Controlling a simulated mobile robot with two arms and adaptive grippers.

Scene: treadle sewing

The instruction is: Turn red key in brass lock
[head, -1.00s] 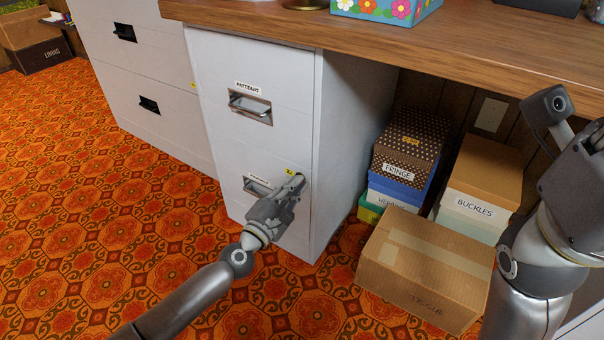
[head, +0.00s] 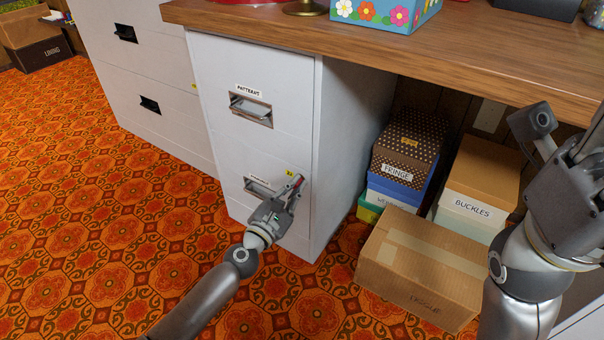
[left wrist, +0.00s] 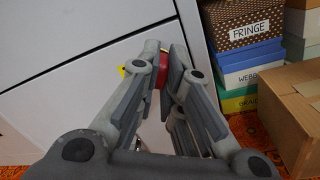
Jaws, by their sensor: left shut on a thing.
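The red key (head: 298,179) is a small patch of red at the front of the lower filing cabinet drawer, near its right edge. It also shows in the left wrist view (left wrist: 162,73) between my fingertips. My left gripper (head: 294,187) is shut on the red key, with its fingers reaching to the drawer front.
The white cabinet (head: 225,65) has an upper drawer handle (head: 250,108) and a yellow tag (head: 290,171) near the key. A wooden tabletop (head: 400,47) overhangs above. Cardboard (head: 420,275), fringe (head: 405,150) and buckles (head: 480,180) boxes stand to the right. Patterned carpet is clear on the left.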

